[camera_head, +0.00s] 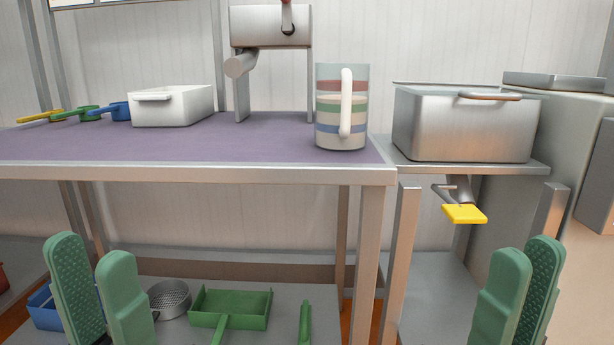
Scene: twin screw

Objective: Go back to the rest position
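My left gripper (95,285) shows at the lower left, with two green fingers standing upright and a gap between them. It holds nothing that I can see. My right gripper (518,288) shows at the lower right, also with two green fingers. Its fingers overlap in this view, but they look apart at the tips, with nothing visible between them. Both grippers are in front of the table (200,174) and appear lower than its top, touching nothing that I can see. The arms behind the fingers are out of view.
On the table are a striped mug (328,125), a white container (183,108), a metal machine (268,27) and several coloured scoops (88,114). A steel box (464,126) stands on the right shelf above a yellow pedal (464,214). A green dustpan (230,307) lies on the lower shelf.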

